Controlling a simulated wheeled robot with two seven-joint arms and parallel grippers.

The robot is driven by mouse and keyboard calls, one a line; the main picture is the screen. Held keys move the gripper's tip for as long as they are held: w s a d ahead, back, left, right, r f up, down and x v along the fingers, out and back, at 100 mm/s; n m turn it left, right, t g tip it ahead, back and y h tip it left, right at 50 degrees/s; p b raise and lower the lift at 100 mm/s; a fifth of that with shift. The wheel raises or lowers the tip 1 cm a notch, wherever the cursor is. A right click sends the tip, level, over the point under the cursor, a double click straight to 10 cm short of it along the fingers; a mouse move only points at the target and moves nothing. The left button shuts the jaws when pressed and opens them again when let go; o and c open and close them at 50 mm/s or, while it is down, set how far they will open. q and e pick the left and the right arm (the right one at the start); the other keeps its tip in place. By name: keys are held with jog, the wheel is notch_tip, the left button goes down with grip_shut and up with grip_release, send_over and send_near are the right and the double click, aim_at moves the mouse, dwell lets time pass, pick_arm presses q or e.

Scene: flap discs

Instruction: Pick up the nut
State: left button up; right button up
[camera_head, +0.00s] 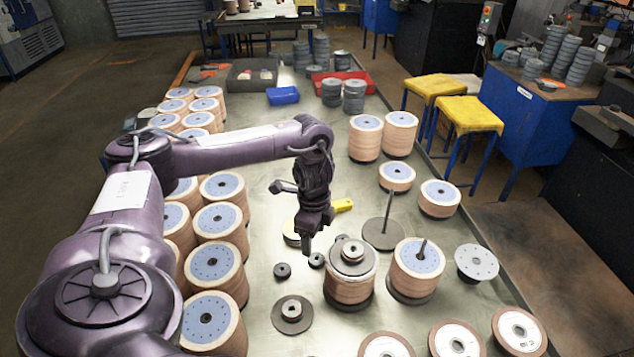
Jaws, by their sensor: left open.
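Two small dark nuts lie on the metal table: one nut (282,270) at the left and another nut (316,260) close to a disc stack. A further nut-like piece (352,250) sits on a grey plate on top of the stack of flap discs (348,284). One more (292,309) sits on a flat grey disc on the table. My left gripper (307,246) points down just above the nut beside the stack and is open and empty. The exact gap between its tips and that nut is hard to tell. My right gripper is not in view.
Stacks of flap discs stand along the left (215,258) and right (417,266). A grey base with an upright rod (383,234) and a yellow-handled tool (342,205) lie behind the gripper. A blue box (283,95) is farther back. The table's middle is mostly clear.

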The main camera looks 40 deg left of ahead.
aim_at(317, 254)
pick_arm(q)
jog(key=f+b, duration=0.1)
jog(key=f, duration=0.1)
jog(key=f+b, duration=0.1)
jog(key=f, duration=0.1)
jog(key=f+b, duration=0.1)
jog(key=f, duration=0.1)
jog(key=shift+w+d+f, duration=0.15)
jog(key=shift+d+f, duration=0.2)
jog(key=shift+w+a+f, duration=0.15)
jog(key=shift+f, duration=0.65)
jog(key=shift+r, duration=0.1)
jog(key=shift+c, duration=1.4)
jog(key=c, duration=0.8)
jog(key=shift+r, duration=0.1)
